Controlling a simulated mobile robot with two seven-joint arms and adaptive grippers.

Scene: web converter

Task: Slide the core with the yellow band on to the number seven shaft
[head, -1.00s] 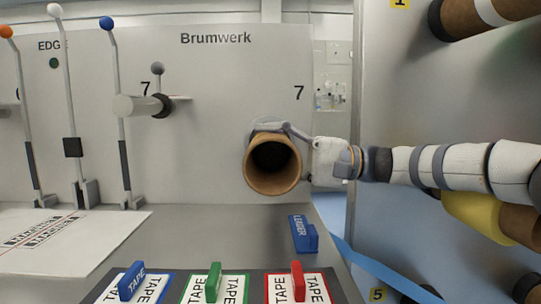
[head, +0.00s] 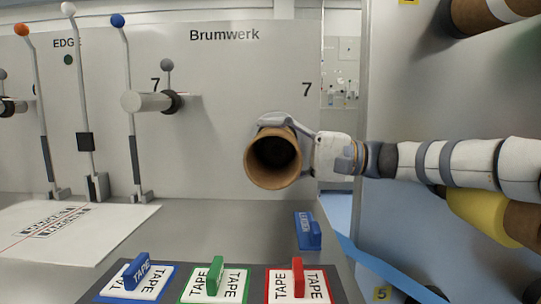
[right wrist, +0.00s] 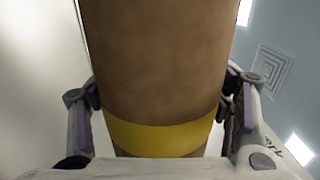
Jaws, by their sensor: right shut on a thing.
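My right gripper (head: 300,140) is shut around a brown cardboard core (head: 272,183), whose open end faces the head camera. In the right wrist view the core (right wrist: 155,60) lies between the two fingers and a yellow band (right wrist: 160,138) circles it close to the palm. The number seven shaft (head: 148,101) is a pale stub with a dark collar on the grey panel, under the label 7, left of the core. The shaft is bare, and the core is apart from it. My left gripper is not in view.
Levers with orange, white and blue (head: 118,20) knobs stand left of and beside the shaft. Blue, green and red tape blocks (head: 298,278) and a blue leader block (head: 308,232) lie in front. A rack at right holds other cores, one with yellow wrap (head: 476,212).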

